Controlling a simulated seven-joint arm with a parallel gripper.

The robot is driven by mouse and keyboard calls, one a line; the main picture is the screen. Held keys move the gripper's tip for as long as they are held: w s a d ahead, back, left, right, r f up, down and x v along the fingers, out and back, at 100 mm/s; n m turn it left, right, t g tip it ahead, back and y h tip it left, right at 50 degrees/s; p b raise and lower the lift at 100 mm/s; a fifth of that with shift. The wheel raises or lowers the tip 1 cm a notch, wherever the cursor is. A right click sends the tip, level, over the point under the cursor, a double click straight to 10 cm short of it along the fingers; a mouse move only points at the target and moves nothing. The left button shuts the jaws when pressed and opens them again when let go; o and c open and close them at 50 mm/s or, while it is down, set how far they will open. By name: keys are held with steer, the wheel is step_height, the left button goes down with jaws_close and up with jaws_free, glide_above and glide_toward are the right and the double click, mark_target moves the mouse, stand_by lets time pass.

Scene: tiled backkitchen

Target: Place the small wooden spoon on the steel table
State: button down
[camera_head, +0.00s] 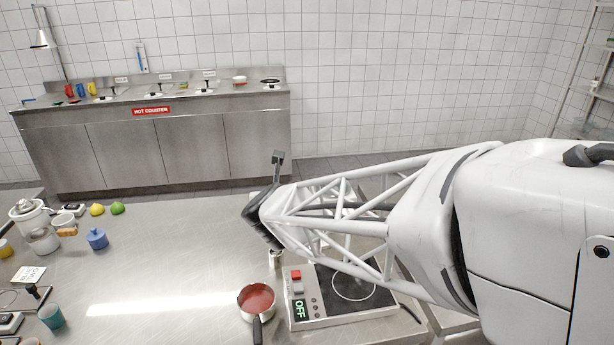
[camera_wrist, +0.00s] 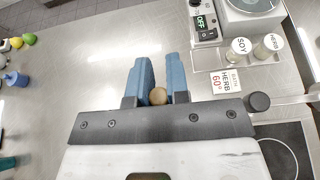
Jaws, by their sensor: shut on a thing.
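In the wrist view, my gripper (camera_wrist: 157,60) has its two blue fingers on either side of a small round brown wooden end (camera_wrist: 158,96). This looks like the small wooden spoon seen end-on, and the rest of it is hidden. The fingers are shut on it above the steel table (camera_wrist: 100,70). In the head view, the steel table (camera_head: 160,275) fills the lower left. My arm reaches in from the right, with its dark wrist end above the table's far right part. The fingers and the spoon cannot be made out there.
A red saucepan (camera_head: 257,300) and a hot plate with an OFF display (camera_head: 340,295) stand at the table's front right. A blue pot (camera_head: 96,239), a teal cup (camera_head: 51,316) and jars crowd the left. Soy (camera_wrist: 238,50) and herb jars stand near a scale. The table's middle is clear.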

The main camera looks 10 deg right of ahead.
steer(key=shift+w+d, duration=0.1)
steer(key=w+d+r+m+g+h, duration=0.1)
steer(key=w+d+r+m+h, duration=0.2)
steer(key=w+d, duration=0.8)
steer(key=w+d+r+m+g+h, duration=0.1)
steer(key=w+d+m+h, duration=0.5)
steer(key=d, duration=0.9)
steer(key=w+d+f+m+g+h, duration=0.1)
steer(key=w+d+g, duration=0.1)
steer(key=d, duration=0.9)
steer(key=w+d+f+m+g+h, duration=0.1)
steer(key=w+d+m+g, duration=0.1)
steer(key=d, duration=1)
steer(key=w+d+f+m+g+h, duration=0.1)
steer(key=w+d+f+g, duration=0.1)
steer(key=d, duration=1)
steer(key=shift+w+d+h, duration=0.2)
steer(key=shift+w+h, duration=0.1)
steer(key=shift+w, duration=0.05)
steer(key=shift+f, duration=0.1)
step_height(320, 180, down, 6)
steer(key=shift+f, duration=0.15)
